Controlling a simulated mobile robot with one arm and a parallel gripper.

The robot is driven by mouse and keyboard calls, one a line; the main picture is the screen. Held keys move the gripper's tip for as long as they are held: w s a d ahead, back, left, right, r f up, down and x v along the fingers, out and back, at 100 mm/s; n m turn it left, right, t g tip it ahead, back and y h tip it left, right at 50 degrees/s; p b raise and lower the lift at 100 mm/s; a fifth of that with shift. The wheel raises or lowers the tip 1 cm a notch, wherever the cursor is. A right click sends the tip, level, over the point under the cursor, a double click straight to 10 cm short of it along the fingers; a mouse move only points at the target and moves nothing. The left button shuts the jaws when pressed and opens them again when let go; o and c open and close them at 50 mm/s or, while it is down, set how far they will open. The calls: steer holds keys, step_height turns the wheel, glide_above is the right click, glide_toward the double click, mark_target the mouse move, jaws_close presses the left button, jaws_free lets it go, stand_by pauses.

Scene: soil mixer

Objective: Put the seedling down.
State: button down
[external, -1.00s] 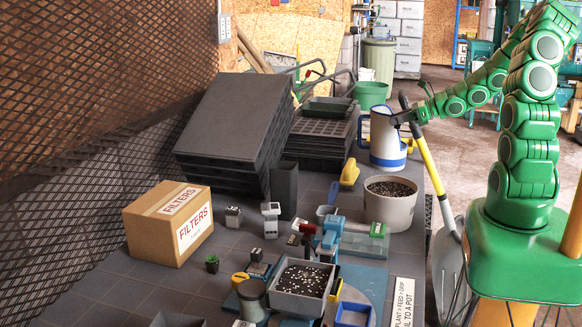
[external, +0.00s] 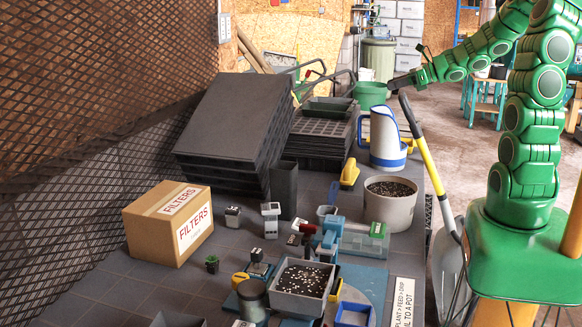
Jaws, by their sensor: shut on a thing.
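My gripper (external: 393,85) is in the air at the upper right, in front of the green bucket as seen here and above the blue and white pitcher. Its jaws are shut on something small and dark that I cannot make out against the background. I cannot tell whether a seedling is in my jaws.
The pitcher (external: 385,140), a round soil pot (external: 390,205) and stacked trays (external: 235,120) crowd the bench's back. A FILTERS box (external: 165,222) stands left. A soil tray (external: 302,290) is in front. A yellow-handled shovel (external: 425,155) rises beside the bench. Bare bench shows front left.

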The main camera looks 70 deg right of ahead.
steer(key=w+a+n+g+y, duration=0.2)
steer(key=w+a+n+y, duration=0.2)
steer(key=w+a, duration=0.9)
steer(key=w+a+n+g+y, duration=0.1)
steer(key=w+a+n+y, duration=0.25)
steer(key=w+a, duration=0.95)
steer(key=w+a+n+g+y, duration=0.2)
steer(key=w+a, duration=0.2)
steer(key=a, duration=0.6)
steer(key=w+a+n+g+y, duration=0.15)
steer(key=w+a, duration=0.35)
steer(key=a, duration=0.6)
steer(key=w+a+n+g+y, duration=0.15)
steer(key=w+a, duration=0.25)
steer(key=a, duration=0.6)
glide_above(161, 201)
steer(key=shift+n, duration=0.25)
steer(key=shift+f, duration=9.05)
steer(key=shift+f, duration=0.2)
